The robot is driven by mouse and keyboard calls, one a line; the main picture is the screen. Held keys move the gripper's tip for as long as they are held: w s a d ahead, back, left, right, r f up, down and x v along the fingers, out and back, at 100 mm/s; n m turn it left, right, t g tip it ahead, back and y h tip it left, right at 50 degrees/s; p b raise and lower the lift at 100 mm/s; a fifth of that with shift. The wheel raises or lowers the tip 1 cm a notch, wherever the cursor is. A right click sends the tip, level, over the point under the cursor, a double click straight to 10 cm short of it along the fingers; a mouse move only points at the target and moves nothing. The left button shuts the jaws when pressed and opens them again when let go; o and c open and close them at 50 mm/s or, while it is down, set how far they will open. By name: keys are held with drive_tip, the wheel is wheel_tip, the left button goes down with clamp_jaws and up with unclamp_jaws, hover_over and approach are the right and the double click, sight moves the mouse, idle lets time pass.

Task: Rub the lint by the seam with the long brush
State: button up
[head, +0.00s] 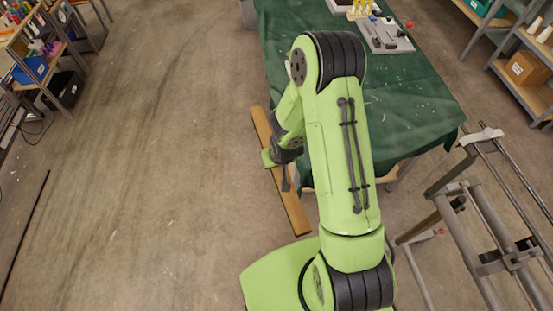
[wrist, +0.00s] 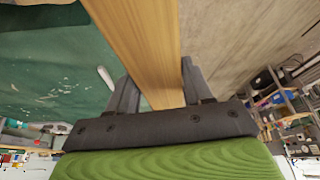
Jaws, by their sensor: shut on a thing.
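My gripper (wrist: 158,88) is shut on a long, flat wooden bar (wrist: 138,30), with one dark finger on each side of it. In the head view the bar (head: 293,212) hangs beside the left edge of the green-covered table (head: 425,105). No bristles show, so I cannot tell whether the bar is the long brush. White flecks of lint (head: 402,82) lie scattered on the green cloth; some also show in the wrist view (wrist: 50,97). I cannot make out a seam. My arm hides part of the cloth.
A tray (head: 385,36) with dark tools lies at the table's far end, near a white holder with yellow items (head: 360,9). A metal frame (head: 480,200) stands close on the right. Shelves (head: 520,60) stand at the far right.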

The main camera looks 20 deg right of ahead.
wheel_tip(320, 180, down, 23)
drive_tip(key=b, duration=2.2)
wheel_tip(320, 180, up, 9)
drive_tip(key=p, duration=0.9)
